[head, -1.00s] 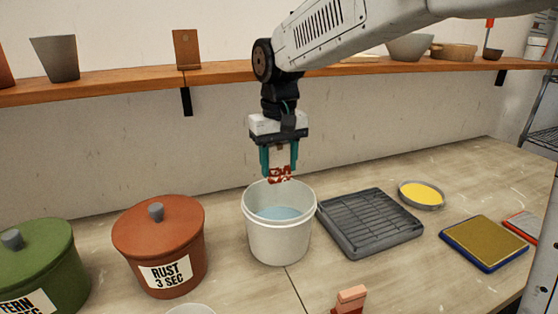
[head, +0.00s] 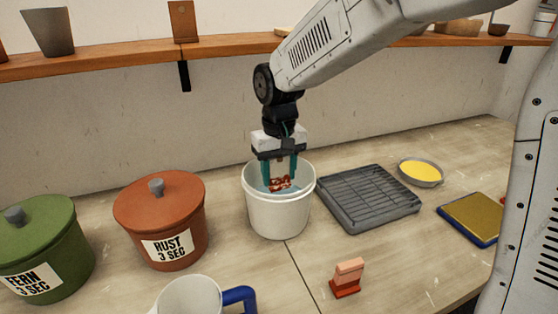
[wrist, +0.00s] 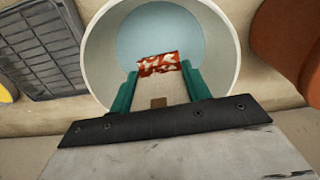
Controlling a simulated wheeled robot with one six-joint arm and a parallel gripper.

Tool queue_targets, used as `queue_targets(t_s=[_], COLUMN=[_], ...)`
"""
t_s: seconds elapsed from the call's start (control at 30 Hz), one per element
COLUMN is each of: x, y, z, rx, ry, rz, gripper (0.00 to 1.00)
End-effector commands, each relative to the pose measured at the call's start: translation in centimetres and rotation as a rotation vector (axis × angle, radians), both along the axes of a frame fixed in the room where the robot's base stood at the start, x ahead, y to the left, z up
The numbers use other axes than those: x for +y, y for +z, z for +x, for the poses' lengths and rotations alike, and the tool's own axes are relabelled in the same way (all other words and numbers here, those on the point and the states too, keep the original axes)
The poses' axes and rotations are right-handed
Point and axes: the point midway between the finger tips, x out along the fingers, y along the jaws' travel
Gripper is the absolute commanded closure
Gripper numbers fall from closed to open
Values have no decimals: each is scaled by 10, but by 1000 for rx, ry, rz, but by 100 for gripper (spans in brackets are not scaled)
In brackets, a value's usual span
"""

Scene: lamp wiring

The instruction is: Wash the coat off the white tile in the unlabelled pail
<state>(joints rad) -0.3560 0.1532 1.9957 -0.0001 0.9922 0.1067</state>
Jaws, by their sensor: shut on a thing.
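The unlabelled pail (head: 278,214) is white and stands on the bench, with pale blue liquid inside. The liquid also shows in the wrist view (wrist: 160,32). My gripper (head: 280,178) points down into the pail's mouth, shut on the white tile (head: 279,168). The tile's lower end carries a patchy red-brown coat (head: 280,184), which also shows in the wrist view (wrist: 158,63). The coated end is inside the rim, close to the liquid; I cannot tell whether it touches the liquid.
A lidded rust pot (head: 160,225) and a green fern pot (head: 42,250) stand left. A dark grey rack (head: 368,198) is right of the pail, with a yellow dish (head: 420,172) and gold pad (head: 474,218) beyond. A mug (head: 190,297) and red-pink block (head: 347,278) are in front.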

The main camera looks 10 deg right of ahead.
Motion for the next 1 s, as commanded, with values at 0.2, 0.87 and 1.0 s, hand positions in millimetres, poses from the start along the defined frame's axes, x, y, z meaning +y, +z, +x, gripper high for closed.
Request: queue_targets(t_s=[0.2, 0.87, 1.0], x=[0, 0, 0], y=[-22, -85, -92], z=[0, 0, 0], rx=[2, 1, 0], ry=[0, 0, 0], rz=[0, 0, 0], gripper=[77, 77, 77])
